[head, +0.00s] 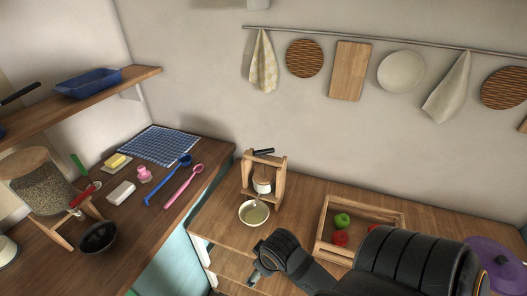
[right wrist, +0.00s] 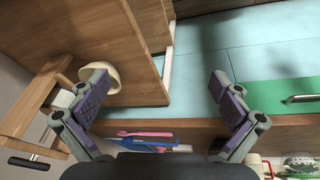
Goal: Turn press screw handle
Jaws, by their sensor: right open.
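The press is a small wooden frame (head: 246,174) on the wooden counter, with a dark screw handle (head: 263,152) across its top and a white cup inside. A cream bowl (head: 253,213) stands in front of it. In the right wrist view the wooden frame (right wrist: 22,122) is at the left and the black handle (right wrist: 29,163) at the lower left; the bowl (right wrist: 114,82) is partly behind a finger. My right gripper (right wrist: 158,80) is open and empty. In the head view it is in front of the press, apart from it, with its fingers partly hidden. My left gripper is out of view.
A wooden crate (head: 318,246) with apples stands right of the press, near my right arm. The left counter holds blue and pink spoons, a jar stand and a dark bowl (head: 98,237). Boards and towels hang from a wall rail (head: 380,43). Space above the press is clear.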

